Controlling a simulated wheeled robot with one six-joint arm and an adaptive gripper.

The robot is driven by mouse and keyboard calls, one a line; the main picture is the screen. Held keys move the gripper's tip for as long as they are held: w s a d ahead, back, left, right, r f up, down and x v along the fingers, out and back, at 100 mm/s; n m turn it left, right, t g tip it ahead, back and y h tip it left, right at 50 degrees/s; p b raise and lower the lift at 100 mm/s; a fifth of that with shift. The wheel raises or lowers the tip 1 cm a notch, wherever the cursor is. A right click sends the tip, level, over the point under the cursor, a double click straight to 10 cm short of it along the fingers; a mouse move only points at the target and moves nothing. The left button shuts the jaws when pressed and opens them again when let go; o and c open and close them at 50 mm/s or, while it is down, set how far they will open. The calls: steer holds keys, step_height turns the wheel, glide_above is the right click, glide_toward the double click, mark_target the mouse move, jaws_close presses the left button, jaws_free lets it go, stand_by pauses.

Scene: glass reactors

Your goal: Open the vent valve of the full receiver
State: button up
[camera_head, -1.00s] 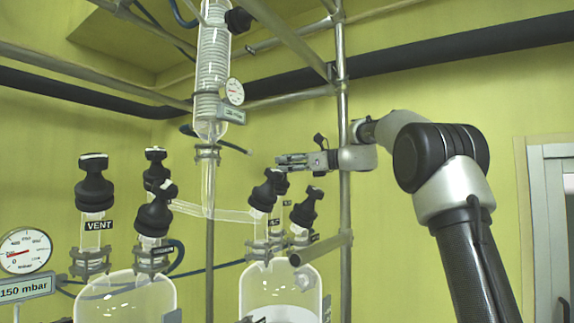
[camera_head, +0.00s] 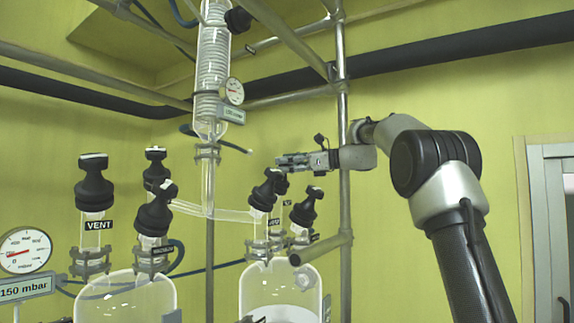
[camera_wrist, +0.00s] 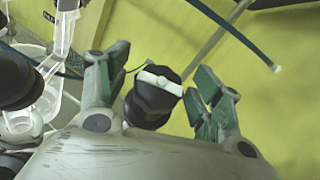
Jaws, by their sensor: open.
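My gripper (camera_head: 280,161) is over the right receiver (camera_head: 250,286), just above a black valve knob (camera_head: 267,189) on its tilted neck. In the wrist view my gripper (camera_wrist: 160,78) is open, with one green-padded finger on each side of a black knob with a white bar on top (camera_wrist: 157,82). The knob sits between the fingers without clear contact. A small label beside the knob's neck is too small to read. The right receiver holds something pale at its bottom. The left receiver (camera_head: 105,300) has a black knob (camera_head: 93,185) above a VENT label (camera_head: 99,225).
Another black knob (camera_head: 303,209) stands close right of my gripper's knob. A glass condenser (camera_head: 212,75) and side tube rise left of it. A metal upright (camera_head: 343,220) stands right behind my wrist. A gauge (camera_head: 25,250) reads over a 150 mbar sign at left.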

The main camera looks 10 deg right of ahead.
steer(key=shift+r, duration=0.15)
step_height(320, 180, up, 10)
steer(key=shift+f, duration=0.15)
stand_by(0.3)
